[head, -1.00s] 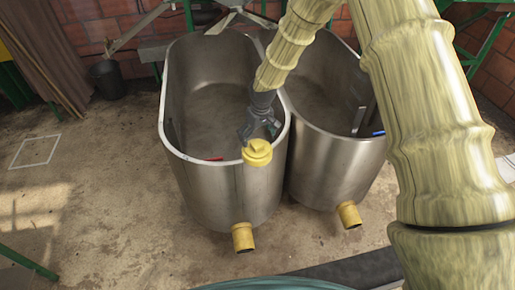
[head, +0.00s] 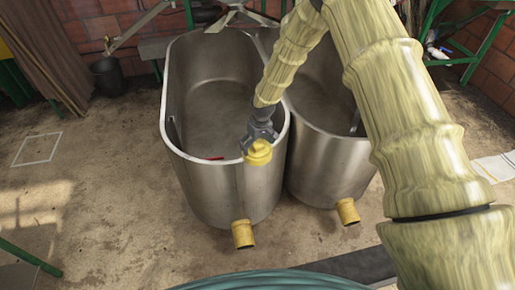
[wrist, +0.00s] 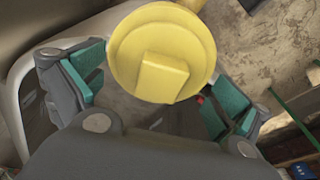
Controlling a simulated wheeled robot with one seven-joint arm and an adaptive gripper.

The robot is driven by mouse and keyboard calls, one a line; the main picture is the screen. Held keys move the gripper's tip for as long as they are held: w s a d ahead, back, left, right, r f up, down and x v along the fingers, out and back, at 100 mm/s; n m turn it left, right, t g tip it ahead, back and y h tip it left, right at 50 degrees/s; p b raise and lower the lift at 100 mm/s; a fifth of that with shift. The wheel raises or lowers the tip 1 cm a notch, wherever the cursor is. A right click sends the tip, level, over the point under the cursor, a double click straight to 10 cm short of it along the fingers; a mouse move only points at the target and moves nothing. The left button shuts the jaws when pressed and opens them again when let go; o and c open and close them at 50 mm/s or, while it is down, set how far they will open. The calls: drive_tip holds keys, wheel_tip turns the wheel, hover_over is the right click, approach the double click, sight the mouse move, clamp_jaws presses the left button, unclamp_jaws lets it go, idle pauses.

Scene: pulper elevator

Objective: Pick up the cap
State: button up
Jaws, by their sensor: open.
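The yellow cap (head: 258,152) is at the near right rim of the left steel tank (head: 215,185). It is round with a raised block on its face. In the wrist view the cap (wrist: 163,50) shows large, at the top middle. My gripper (head: 261,138) is just above and behind the cap in the head view. In the wrist view its teal-padded fingers (wrist: 155,92) are spread wide, one on each side of the cap's lower part. Neither finger visibly touches the cap. How the cap rests on the rim is hidden.
A second steel tank (head: 325,175) stands close on the right. Yellow outlet pipes (head: 243,234) stick out low on both tanks. A small red thing (head: 213,158) shows inside the left tank's near rim. A green hose (head: 285,281) lies at the bottom edge.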

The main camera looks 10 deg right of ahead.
drive_tip(key=shift+s, duration=0.1)
drive_tip(key=c, duration=1.6)
drive_tip(key=shift+s, duration=0.1)
drive_tip(key=shift+c, duration=0.2)
drive_tip(key=shift+a, duration=0.1)
drive_tip(key=shift+c, duration=0.2)
